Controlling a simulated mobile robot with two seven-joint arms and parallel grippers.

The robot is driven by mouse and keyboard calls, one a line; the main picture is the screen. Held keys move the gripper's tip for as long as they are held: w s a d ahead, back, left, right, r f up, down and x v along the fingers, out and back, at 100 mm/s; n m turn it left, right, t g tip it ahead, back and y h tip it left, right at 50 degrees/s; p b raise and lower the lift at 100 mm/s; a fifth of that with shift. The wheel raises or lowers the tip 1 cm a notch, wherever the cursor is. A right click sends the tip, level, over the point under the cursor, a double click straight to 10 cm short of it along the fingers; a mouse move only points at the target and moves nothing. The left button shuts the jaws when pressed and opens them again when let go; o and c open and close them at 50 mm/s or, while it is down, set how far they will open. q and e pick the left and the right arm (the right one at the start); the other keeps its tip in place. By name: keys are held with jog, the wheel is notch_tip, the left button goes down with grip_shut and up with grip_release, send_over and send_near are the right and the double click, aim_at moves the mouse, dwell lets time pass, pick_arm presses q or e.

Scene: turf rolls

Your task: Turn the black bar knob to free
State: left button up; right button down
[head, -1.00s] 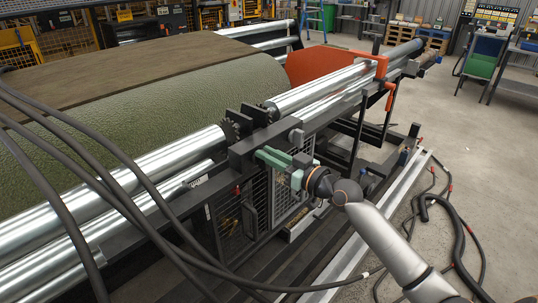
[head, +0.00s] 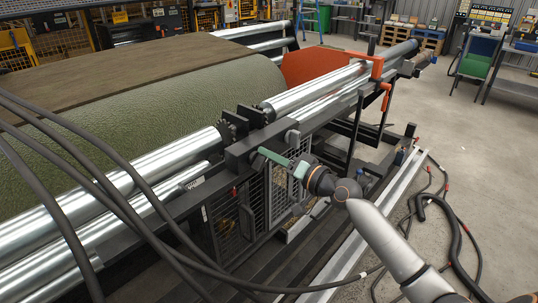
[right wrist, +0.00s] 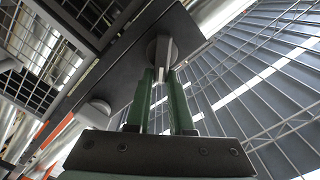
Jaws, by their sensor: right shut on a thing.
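The black bar knob (right wrist: 161,56) shows in the right wrist view as a dark grey bar on a round base, fixed to a dark machine plate (right wrist: 125,65). My right gripper (right wrist: 162,78) has its two green fingers on either side of the bar and is shut on it. In the head view my right gripper (head: 263,152) reaches from the right to the dark block on the machine frame, and it mostly hides the knob there. My left gripper is in neither view.
A second round knob (head: 292,137) sits just right on the same frame. Steel rollers (head: 320,88) and green turf (head: 180,105) lie behind. Black hoses (head: 100,190) cross the left foreground. An orange handle (head: 386,97) stands farther right.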

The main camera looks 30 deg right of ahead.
jog(key=shift+w+d+f+m+p, duration=0.1)
jog(key=shift+f+m+p, duration=0.15)
jog(key=shift+m, duration=1.15)
jog(key=shift+s+d+f+m+p, duration=0.1)
jog(key=shift+d+f+m+p, duration=0.15)
jog(key=shift+m, duration=1.15)
jog(key=shift+w+f+m+p, duration=0.15)
jog(key=shift+f+m, duration=0.2)
jog(key=shift+m, duration=1.05)
jog(key=c, duration=0.8)
grip_release()
jog(key=b+v, duration=0.2)
jog(key=v, duration=1)
jog(key=shift+s+b, duration=0.25)
jog(key=shift+b, duration=0.1)
